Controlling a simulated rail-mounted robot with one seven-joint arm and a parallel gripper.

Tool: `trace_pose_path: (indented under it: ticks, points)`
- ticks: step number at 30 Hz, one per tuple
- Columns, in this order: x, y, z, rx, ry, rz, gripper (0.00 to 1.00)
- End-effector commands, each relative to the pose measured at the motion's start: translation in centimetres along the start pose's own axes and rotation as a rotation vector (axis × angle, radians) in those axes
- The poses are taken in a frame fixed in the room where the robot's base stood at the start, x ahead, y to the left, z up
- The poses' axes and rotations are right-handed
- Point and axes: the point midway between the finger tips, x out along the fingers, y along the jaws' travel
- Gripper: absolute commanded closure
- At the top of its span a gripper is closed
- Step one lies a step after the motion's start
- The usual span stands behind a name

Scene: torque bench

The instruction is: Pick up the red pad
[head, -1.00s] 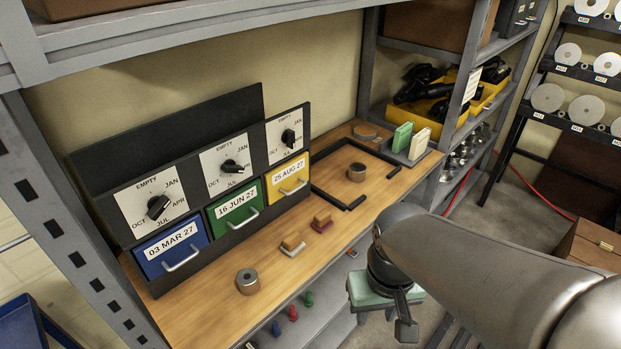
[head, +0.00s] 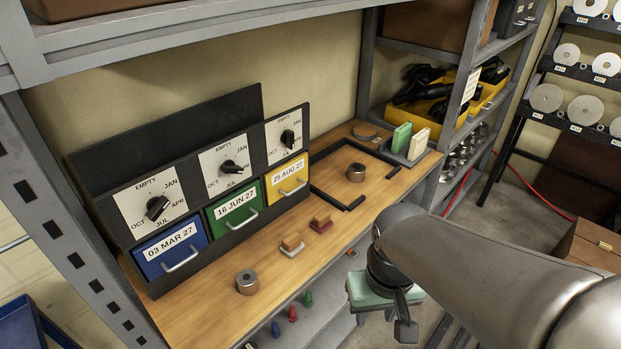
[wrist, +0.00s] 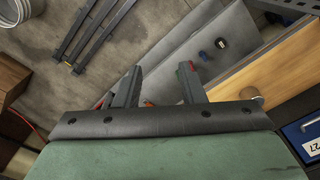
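The red pad (head: 321,227) is a small dark red pad with a wooden block handle on top. It sits on the wooden bench in front of the yellow drawer. A similar grey pad (head: 291,250) with a wooden handle stands to its left. My gripper (head: 407,330) hangs past the bench's front edge, to the right of and apart from the red pad. In the wrist view my gripper (wrist: 157,82) shows two dark fingers spread apart with nothing held between them. I cannot make out the red pad in the wrist view.
Blue, green and yellow drawers line the back. Coloured pegs stand on a lower grey ledge (head: 325,310). A shelf upright bounds the left.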

Motion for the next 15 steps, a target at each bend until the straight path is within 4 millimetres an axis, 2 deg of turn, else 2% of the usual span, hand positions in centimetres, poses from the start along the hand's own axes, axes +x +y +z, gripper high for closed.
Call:
trace_pose_path:
  ticks: [5, 7, 8, 15]
  points:
    - [0.00, 0.00, 0.00, 0.000, 0.000, 0.000, 0.64]
    - [0.00, 0.00, 0.00, 0.000, 0.000, 0.000, 0.50]
    - [0.00, 0.00, 0.00, 0.000, 0.000, 0.000, 0.47]
    - [-0.02, 0.00, -0.05, 0.001, 0.000, 0.000, 0.47]
